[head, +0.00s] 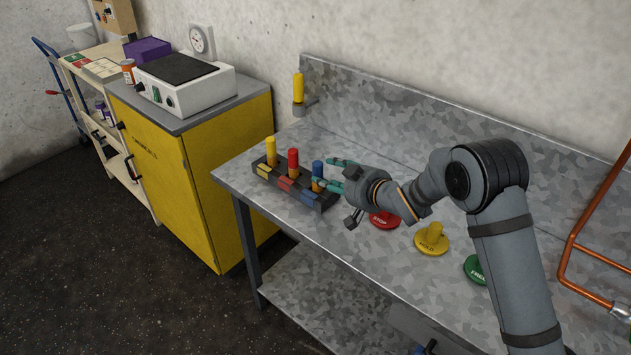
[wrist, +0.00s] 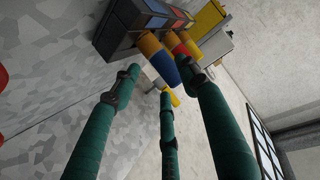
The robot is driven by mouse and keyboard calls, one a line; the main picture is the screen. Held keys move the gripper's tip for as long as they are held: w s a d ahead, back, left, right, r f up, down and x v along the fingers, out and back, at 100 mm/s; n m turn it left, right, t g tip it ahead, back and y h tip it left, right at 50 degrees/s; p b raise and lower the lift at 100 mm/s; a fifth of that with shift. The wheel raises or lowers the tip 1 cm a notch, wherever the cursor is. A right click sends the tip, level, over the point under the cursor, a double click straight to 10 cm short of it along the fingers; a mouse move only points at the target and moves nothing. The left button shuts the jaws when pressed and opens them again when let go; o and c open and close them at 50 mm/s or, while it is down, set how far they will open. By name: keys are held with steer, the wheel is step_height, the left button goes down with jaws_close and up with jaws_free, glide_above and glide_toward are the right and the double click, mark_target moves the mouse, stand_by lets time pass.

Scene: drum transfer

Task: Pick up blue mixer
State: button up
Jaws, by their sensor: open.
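The blue mixer (head: 318,168) has a blue top on a yellow-orange lower part. It stands upright in the right-hand slot of a dark rack (head: 322,204) on the metal bench. My gripper (head: 334,174) is open, with green fingers pointing left at the blue mixer from its right side. In the wrist view, the blue mixer (wrist: 164,70) shows between and beyond the spread fingertips of my gripper (wrist: 163,78). Whether any finger touches it, I cannot tell. A red mixer (head: 293,160) and a yellow mixer (head: 271,150) stand in the other slots.
Red (head: 384,220), yellow (head: 431,239) and green (head: 476,269) round discs lie on the bench right of the rack. A yellow cylinder (head: 298,86) is on a wall holder behind. A yellow cabinet (head: 205,165) stands left of the bench.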

mark_target(320, 172)
steer(key=p+x, duration=0.1)
steer(key=x, duration=0.3)
steer(key=shift+w+a+f+p, duration=0.1)
steer(key=shift+w+a+p, duration=0.15)
steer(key=shift+a+p, duration=0.05)
steer(key=shift+c, duration=0.5)
jaws_close()
